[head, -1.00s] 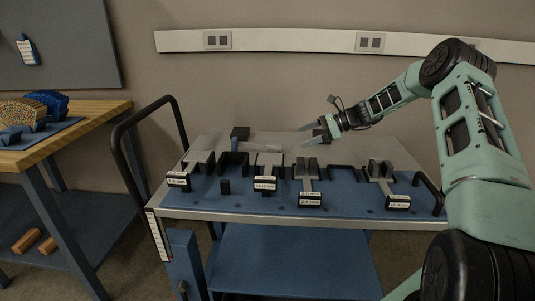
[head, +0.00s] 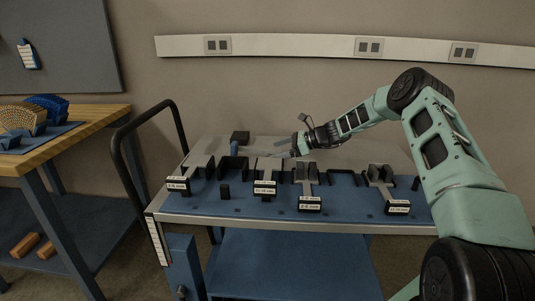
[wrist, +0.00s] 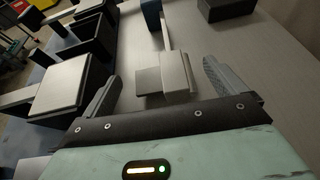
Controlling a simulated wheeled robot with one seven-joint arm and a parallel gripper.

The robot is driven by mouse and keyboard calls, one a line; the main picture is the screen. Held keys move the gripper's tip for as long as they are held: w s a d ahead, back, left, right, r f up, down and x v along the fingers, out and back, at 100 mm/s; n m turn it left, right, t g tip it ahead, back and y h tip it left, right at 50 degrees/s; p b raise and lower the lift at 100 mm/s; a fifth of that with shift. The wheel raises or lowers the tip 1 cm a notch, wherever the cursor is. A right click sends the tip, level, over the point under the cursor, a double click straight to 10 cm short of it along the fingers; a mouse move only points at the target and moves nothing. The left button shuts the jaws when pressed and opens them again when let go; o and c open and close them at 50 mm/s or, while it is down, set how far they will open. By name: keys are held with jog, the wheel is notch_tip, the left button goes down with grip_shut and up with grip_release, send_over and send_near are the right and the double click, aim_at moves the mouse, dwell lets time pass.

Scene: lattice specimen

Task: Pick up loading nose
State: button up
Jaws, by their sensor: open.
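My gripper (head: 273,150) is open over the back part of the cart top, its fingers pointing left in the head view. In the wrist view its two fingers (wrist: 165,88) are spread, with a small grey metal piece (wrist: 178,72) in the gap between them. This piece has a blocky body and a thin stem running away to a blue block (wrist: 151,14). I take it for the loading nose, but no label on it shows. The fingers look apart from it. In the head view the gripper partly hides that spot.
Several labelled black stands with grey metal pieces (head: 265,188) line the cart's front edge (head: 300,224). Black U-shaped holders (head: 233,165) stand between them. A dark block (head: 240,137) sits at the back. A black handle (head: 124,160) rises at the left. A wooden bench (head: 80,135) stands further left.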

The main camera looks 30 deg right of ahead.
jog(key=x, duration=0.5)
jog(key=shift+d+f, duration=0.15)
jog(key=shift+f, duration=0.05)
jog(key=c, duration=1.4)
jog(key=shift+r, duration=0.1)
jog(key=shift+r, duration=0.1)
notch_tip(320, 180, up, 10)
jog(key=shift+f, duration=0.1)
notch_tip(320, 180, up, 9)
jog(key=p, duration=1)
send_over(268, 154)
jog(key=shift+w+d+r, duration=0.15)
jog(key=shift+w+r, duration=0.05)
jog(key=shift+w, duration=0.15)
